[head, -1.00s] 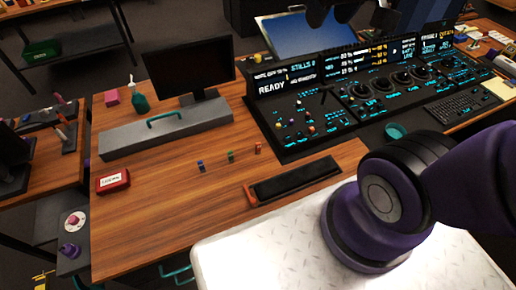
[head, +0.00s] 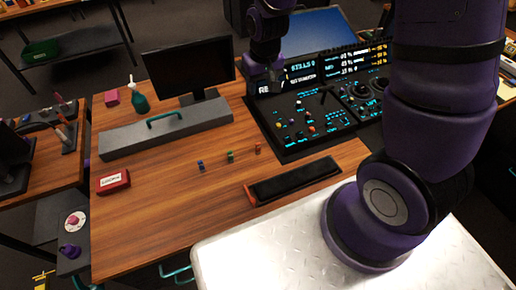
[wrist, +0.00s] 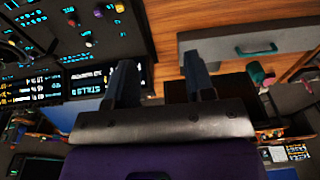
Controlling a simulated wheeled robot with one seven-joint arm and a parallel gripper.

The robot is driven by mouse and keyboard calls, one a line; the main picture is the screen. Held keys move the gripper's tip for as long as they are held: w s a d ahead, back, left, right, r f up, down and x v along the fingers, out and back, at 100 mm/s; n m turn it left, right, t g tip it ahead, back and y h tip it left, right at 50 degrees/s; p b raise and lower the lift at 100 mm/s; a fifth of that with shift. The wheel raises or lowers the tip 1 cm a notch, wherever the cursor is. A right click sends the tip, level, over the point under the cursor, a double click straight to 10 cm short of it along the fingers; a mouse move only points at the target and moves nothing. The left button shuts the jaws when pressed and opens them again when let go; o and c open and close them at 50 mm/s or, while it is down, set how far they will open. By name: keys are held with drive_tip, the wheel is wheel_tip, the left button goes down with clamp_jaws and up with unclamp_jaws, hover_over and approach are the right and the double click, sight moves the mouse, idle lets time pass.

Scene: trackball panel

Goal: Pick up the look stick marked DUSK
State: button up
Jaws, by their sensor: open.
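Three small upright sticks stand on the wooden desk in the head view: a blue one (head: 200,165), a green one (head: 230,156) and a red-orange one (head: 258,148). Their markings are too small to read, so I cannot tell which is marked DUSK. My gripper (head: 266,88) is high over the back of the desk, in front of the console display and well away from the sticks. In the wrist view my gripper (wrist: 159,72) has its two fingers apart with nothing between them. The sticks do not show in the wrist view.
The control console (head: 310,120) fills the back right, with a dark long tray (head: 295,181) before it. Desk around the sticks is clear.

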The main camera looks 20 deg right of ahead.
wheel_tip(320, 180, down, 14)
drive_tip(key=a+g, duration=0.1)
drive_tip(key=a, duration=0.1)
hover_over(258, 143)
drive_tip(key=shift+a+f, duration=0.15)
drive_tip(key=shift+f, duration=1.3)
drive_tip(key=shift+a+f, duration=0.15)
drive_tip(key=shift+f, duration=1.25)
drive_tip(key=shift+d+f, duration=0.15)
drive_tip(key=shift+f, duration=1.15)
drive_tip(key=shift+d+f, duration=0.15)
drive_tip(key=shift+f, duration=1.15)
drive_tip(key=shift+c, duration=0.5)
clamp_jaws()
